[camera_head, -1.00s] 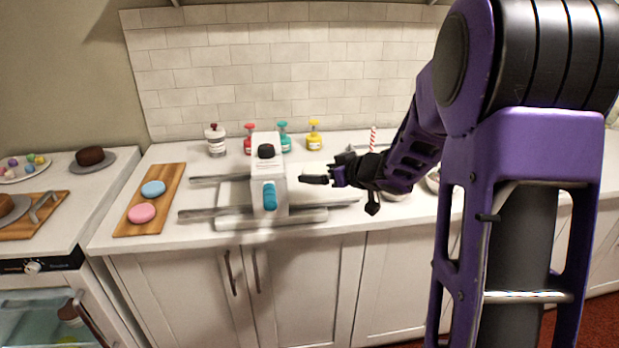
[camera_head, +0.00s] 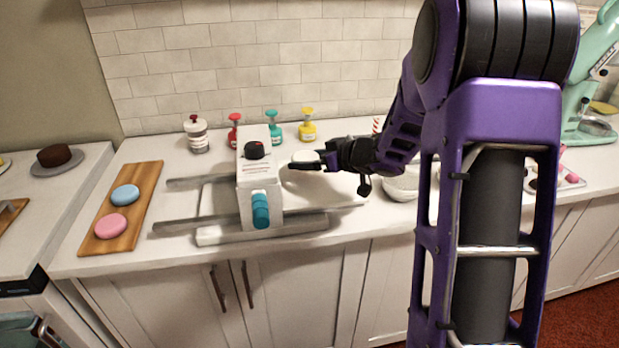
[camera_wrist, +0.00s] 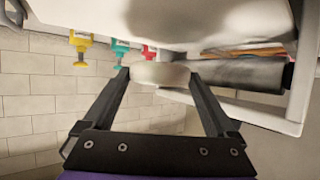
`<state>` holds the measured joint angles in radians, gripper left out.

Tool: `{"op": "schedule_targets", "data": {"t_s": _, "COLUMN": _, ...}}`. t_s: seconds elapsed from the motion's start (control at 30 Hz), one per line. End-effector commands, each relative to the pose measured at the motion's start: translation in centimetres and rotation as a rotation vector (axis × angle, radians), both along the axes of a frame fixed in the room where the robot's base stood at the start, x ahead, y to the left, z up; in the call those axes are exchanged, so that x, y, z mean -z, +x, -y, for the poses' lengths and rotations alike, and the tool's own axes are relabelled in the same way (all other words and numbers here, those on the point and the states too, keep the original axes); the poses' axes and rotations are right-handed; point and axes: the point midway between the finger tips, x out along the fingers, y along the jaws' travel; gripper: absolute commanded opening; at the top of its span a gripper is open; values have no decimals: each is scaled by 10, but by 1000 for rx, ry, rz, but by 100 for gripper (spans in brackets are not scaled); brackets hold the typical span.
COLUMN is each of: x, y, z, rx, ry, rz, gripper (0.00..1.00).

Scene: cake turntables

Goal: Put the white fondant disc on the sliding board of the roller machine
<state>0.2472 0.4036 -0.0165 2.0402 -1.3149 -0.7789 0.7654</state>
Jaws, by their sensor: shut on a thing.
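The white fondant disc (camera_wrist: 160,74) is held between the two fingertips of my gripper (camera_wrist: 158,80) in the wrist view. In the head view the disc (camera_head: 305,156) shows as a small white shape at the tips of my gripper (camera_head: 308,163), just right of the roller machine's body. The roller machine (camera_head: 258,180) is white, with a dark red-topped knob and a teal handle, and stands on the counter. Its white sliding board (camera_head: 330,188) is partly visible right of the body, below my gripper. The disc appears to be above the board; the exact gap cannot be told.
A wooden board (camera_head: 148,193) with a blue disc (camera_head: 125,195) and a pink disc (camera_head: 110,225) lies left of the machine. Red, teal and yellow bottles (camera_head: 307,126) stand behind it. A white bowl (camera_head: 402,188) stands right of it, near my arm.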

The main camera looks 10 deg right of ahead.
Motion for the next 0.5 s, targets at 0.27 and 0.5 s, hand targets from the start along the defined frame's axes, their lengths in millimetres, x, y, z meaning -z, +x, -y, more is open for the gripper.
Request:
{"op": "schedule_targets", "data": {"t_s": 0.27, "x": 31, "y": 0, "z": 0, "rx": 0, "ry": 2, "rz": -1, "gripper": 28}}
{"op": "schedule_targets", "data": {"t_s": 0.5, "x": 41, "y": 0, "z": 0, "rx": 1, "ry": 1, "rz": 2, "gripper": 28}}
